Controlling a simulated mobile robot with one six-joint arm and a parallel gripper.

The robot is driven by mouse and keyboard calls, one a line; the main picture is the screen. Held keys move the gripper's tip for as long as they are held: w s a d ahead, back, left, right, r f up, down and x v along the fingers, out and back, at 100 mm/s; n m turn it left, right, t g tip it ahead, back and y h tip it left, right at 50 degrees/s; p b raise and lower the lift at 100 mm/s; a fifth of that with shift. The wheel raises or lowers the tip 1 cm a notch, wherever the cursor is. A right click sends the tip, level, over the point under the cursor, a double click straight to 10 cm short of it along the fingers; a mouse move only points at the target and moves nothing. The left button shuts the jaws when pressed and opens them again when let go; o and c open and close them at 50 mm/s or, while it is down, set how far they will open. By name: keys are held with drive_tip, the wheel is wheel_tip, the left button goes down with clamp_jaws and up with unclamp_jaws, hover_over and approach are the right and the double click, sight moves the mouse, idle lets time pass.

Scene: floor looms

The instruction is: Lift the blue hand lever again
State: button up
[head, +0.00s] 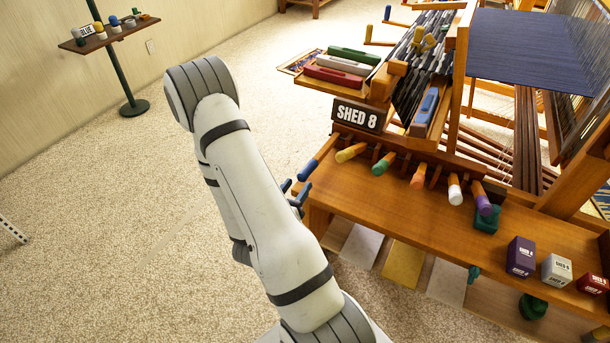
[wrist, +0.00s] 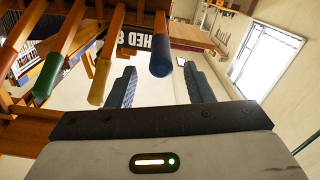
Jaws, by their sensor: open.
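The blue hand lever (head: 310,169) is the leftmost of a row of coloured levers on the loom's front, its blue grip pointing out to the lower left. In the wrist view the blue grip (wrist: 161,57) hangs between the lines of the two fingers, near their tips. My gripper (head: 295,192) is open, just below and left of the blue grip in the head view. In the wrist view my gripper (wrist: 160,82) has a clear gap between its dark fingers and holds nothing. I cannot tell how far the grip reaches between them.
The yellow lever (head: 351,152) is closest to the blue one, with the green lever (head: 381,164) beyond. A "SHED 8" sign (head: 357,116) stands above. Labelled blocks (head: 520,257) sit on the bench at right. The carpet at left is free.

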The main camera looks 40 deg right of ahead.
sight(301, 181)
drive_tip(key=shift+x, duration=3.05)
drive_tip(key=shift+c, duration=0.4)
clamp_jaws()
